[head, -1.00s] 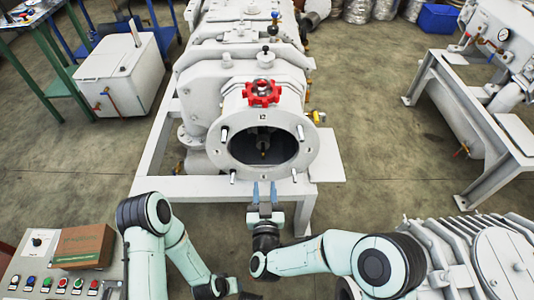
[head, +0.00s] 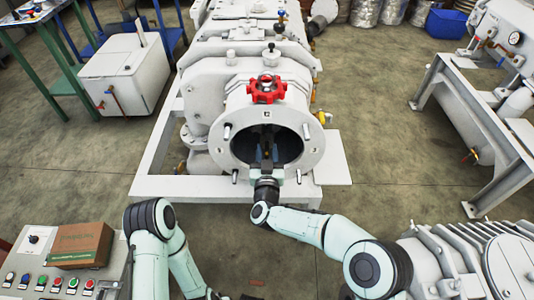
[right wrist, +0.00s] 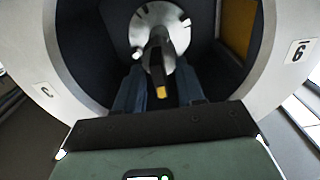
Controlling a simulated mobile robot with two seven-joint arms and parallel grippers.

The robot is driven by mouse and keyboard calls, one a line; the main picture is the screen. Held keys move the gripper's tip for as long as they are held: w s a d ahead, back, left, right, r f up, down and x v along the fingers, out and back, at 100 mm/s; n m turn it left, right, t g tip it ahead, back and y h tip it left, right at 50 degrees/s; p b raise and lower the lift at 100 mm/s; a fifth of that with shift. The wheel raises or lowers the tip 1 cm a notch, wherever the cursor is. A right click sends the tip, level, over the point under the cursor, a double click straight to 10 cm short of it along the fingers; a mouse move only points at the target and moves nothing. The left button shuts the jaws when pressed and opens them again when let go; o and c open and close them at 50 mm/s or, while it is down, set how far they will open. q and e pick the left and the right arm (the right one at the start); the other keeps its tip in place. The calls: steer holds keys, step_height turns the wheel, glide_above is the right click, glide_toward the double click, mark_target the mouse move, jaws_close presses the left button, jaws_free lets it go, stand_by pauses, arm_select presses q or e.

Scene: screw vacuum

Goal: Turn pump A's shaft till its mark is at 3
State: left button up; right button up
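Pump A (head: 262,100) stands ahead with its round flanged opening facing me. A red handwheel (head: 267,89) sits above it. My right gripper (head: 267,160) reaches into the dark opening. In the right wrist view its two blue fingers (right wrist: 160,82) are apart, one on each side of the dark shaft (right wrist: 157,50). A gap shows beside the shaft, so it is not clasped. An orange-yellow mark (right wrist: 161,92) shows on the shaft, towards the bottom of that view. A metal disc (right wrist: 170,25) lies behind it. My left arm is lowered at the bottom left; its gripper is out of frame.
The flange's right-hand label (right wrist: 299,52) looks like a 6 or turned 9; the left one (right wrist: 45,90) is unclear. A control panel (head: 40,262) with a cardboard box (head: 80,245) is at lower left. Another pump (head: 485,255) is at lower right.

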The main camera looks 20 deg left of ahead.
jaws_close()
arm_select(q)
steer(key=shift+s+f, duration=0.1)
steer(key=shift+s, duration=0.05)
arm_select(e)
steer(key=shift+m, duration=0.4)
steer(key=m+b, duration=0.1)
steer(key=m, duration=0.3)
steer(key=shift+d+f, duration=0.1)
steer(key=m+b, duration=0.1)
steer(key=m, duration=0.2)
steer(key=shift+m, duration=0.3)
steer(key=m, duration=0.3)
steer(key=shift+m, duration=0.3)
arm_select(q)
steer(key=shift+g, duration=0.8)
steer(key=s, duration=0.1)
steer(key=s+f, duration=0.2)
steer(key=s, duration=0.1)
steer(key=shift+s+a, duration=0.1)
steer(key=shift+a, duration=0.2)
arm_select(e)
steer(key=m, duration=0.5)
steer(key=shift+d+f+m, duration=0.1)
steer(key=shift+f+m, duration=0.05)
steer(key=shift+m, duration=0.15)
